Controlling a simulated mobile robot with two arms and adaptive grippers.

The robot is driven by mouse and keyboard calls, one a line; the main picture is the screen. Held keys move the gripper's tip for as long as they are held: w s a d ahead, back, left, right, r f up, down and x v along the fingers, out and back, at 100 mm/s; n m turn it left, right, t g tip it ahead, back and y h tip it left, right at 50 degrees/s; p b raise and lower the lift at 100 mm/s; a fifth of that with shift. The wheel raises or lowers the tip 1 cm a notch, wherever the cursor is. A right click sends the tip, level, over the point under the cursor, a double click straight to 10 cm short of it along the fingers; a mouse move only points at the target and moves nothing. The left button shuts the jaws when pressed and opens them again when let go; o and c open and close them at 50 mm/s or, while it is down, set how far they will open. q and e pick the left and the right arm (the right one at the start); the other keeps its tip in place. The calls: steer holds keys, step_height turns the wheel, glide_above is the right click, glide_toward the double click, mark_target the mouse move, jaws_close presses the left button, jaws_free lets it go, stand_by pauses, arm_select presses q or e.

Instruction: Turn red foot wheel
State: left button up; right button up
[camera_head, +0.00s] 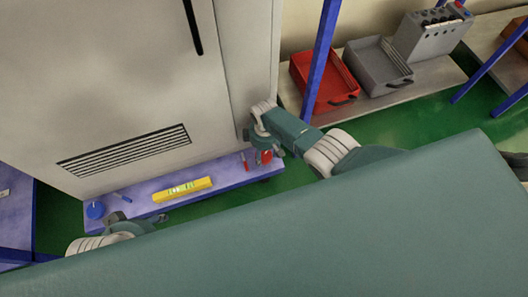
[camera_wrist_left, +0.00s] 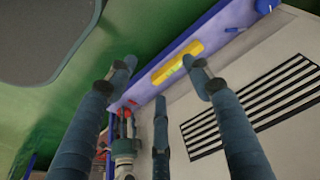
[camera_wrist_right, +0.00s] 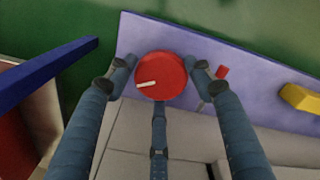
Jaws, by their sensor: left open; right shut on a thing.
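The red foot wheel (camera_wrist_right: 160,76) is a round red disc with a short pale mark left of its centre. It sits at the right end of the blue-purple shelf (camera_head: 150,186) and shows partly in the head view (camera_head: 266,156). My right gripper (camera_wrist_right: 161,70) is shut on it, with a fingertip at each side of its rim. In the head view my right gripper (camera_head: 264,150) hides part of the wheel. My left gripper (camera_head: 130,222) is open and empty near the shelf's left front; its open fingers (camera_wrist_left: 160,68) also show in the left wrist view.
A yellow spirit level (camera_head: 183,189), a red-handled tool (camera_head: 244,160) and a blue-handled tool (camera_head: 122,197) lie on the shelf. A blue knob (camera_head: 95,210) is at its left end. A grey cabinet (camera_head: 110,90) rises behind. Red (camera_head: 325,84) and grey (camera_head: 378,68) trays stand back right.

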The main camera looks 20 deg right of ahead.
steer(key=m, duration=0.4)
steer(key=s+m, duration=0.1)
steer(key=m, duration=0.1)
steer(key=shift+d+f+m+p, duration=0.2)
steer(key=shift+d+m+p, duration=0.1)
steer(key=shift+p, duration=0.05)
steer(key=m, duration=0.3)
steer(key=shift+a, duration=0.1)
steer(key=shift+s+a+m, duration=0.1)
steer(key=shift+m, duration=0.7)
steer(key=shift+a, duration=0.1)
steer(key=o, duration=1.1)
steer(key=shift+o, duration=0.2)
steer(key=shift+a, duration=0.1)
steer(key=shift+w+r, duration=0.15)
steer(key=shift+w, duration=0.15)
